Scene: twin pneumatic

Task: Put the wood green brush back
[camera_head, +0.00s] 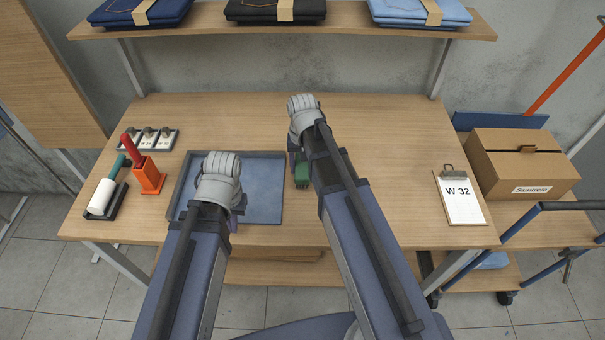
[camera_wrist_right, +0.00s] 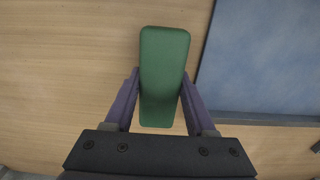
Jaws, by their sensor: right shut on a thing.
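The green brush (camera_head: 302,172) shows in the head view just right of the blue tray, partly hidden by my right arm. In the right wrist view the brush (camera_wrist_right: 163,75) shows its smooth green top, standing between the two purple fingers. My right gripper (camera_wrist_right: 158,100) is shut on it, over the wooden table. Whether the brush touches the table I cannot tell. No wooden part of it shows.
The blue tray (camera_head: 276,217) lies mid-table, left of the brush. A clipboard (camera_head: 460,199) and a cardboard box (camera_head: 522,165) are at right. The table's right half is mostly clear.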

